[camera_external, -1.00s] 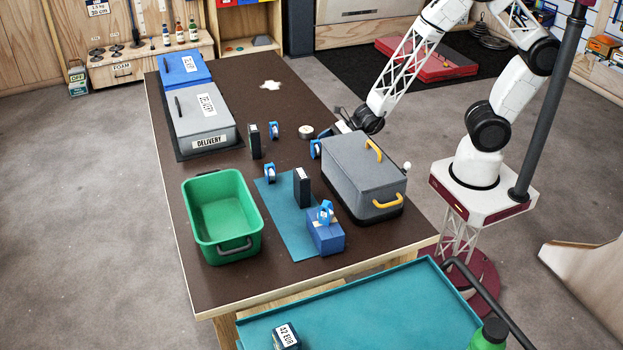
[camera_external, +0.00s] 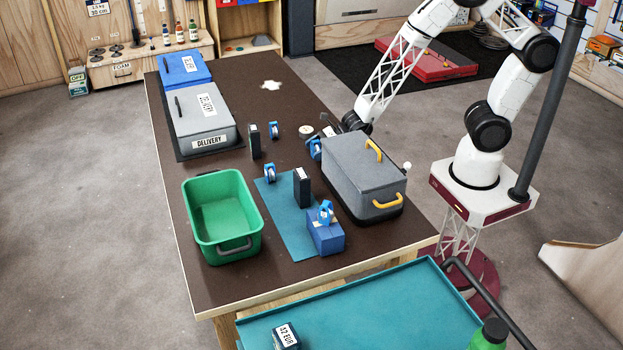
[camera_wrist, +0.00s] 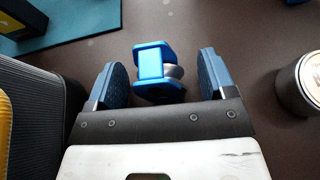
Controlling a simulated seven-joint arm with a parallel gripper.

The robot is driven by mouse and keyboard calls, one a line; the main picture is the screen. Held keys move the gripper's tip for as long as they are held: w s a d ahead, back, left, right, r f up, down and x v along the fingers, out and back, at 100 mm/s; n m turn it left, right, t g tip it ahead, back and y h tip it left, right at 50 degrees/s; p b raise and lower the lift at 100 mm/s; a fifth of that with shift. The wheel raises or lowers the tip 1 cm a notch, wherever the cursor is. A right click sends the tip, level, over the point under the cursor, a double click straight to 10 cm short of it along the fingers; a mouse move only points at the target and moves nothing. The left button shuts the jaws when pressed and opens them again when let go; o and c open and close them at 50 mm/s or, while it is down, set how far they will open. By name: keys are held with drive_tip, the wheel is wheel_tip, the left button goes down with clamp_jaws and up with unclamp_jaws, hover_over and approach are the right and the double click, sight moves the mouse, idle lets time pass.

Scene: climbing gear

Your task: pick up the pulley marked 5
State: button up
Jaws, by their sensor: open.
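Several small blue pulleys stand on the dark brown table. One blue pulley (camera_wrist: 153,66) with a grey wheel is between the fingers of my gripper (camera_wrist: 157,85) in the wrist view, apart from both pads. In the external view this pulley (camera_external: 315,149) is beside the grey box, and my gripper (camera_external: 330,133) is partly hidden behind that box. Other pulleys are at the table's middle (camera_external: 276,132), at the teal mat's edge (camera_external: 270,173) and on a blue block (camera_external: 325,212). No number can be read on any pulley. My gripper is open and empty.
The grey lidded box (camera_external: 361,174) with yellow handles stands close beside my gripper. A round tin (camera_wrist: 302,84) lies on the other side. A green bin (camera_external: 188,222), a teal mat (camera_external: 283,239) and black upright blocks (camera_external: 302,187) stand on the table.

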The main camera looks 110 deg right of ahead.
sight(315, 141)
drive_tip(key=c, duration=1)
drive_tip(key=shift+r, duration=0.1)
drive_tip(key=shift+r, duration=4.95)
